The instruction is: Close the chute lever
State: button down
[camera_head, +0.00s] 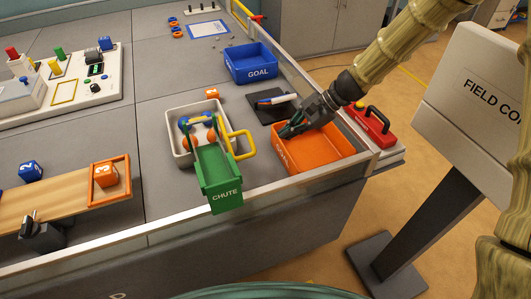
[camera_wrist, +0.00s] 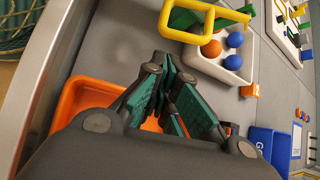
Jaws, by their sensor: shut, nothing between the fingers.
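The green chute (camera_head: 220,178) slopes from a pale ball bin to the table's front edge. Its yellow loop lever (camera_head: 249,146) sticks out at the right side of the chute. In the wrist view the yellow lever (camera_wrist: 161,22) is at the top, with part of the green chute (camera_wrist: 183,18) behind it. My gripper (camera_head: 286,131) is over the orange bin, to the right of the lever and apart from it. In the wrist view my gripper (camera_wrist: 172,78) is shut and empty, its fingers pointing up toward the lever.
The orange bin (camera_head: 335,135) is under my gripper. The pale bin (camera_head: 176,146) holds blue and orange balls. A blue GOAL bin (camera_head: 250,62) and a dark tray (camera_head: 262,112) stand behind. A red box (camera_head: 371,127) is at right. Bare table lies between lever and orange bin.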

jog(key=shift+w+a+f, duration=0.1)
jog(key=shift+w+f, duration=0.05)
jog(key=shift+f, duration=0.3)
jog(key=x, duration=0.9)
jog(key=shift+a+f+b, duration=0.15)
jog(key=shift+b, duration=0.15)
jog(key=shift+r+p, duration=0.25)
jog(key=shift+p, duration=0.1)
jog(key=shift+r+p, duration=0.15)
jog(key=shift+p, duration=0.4)
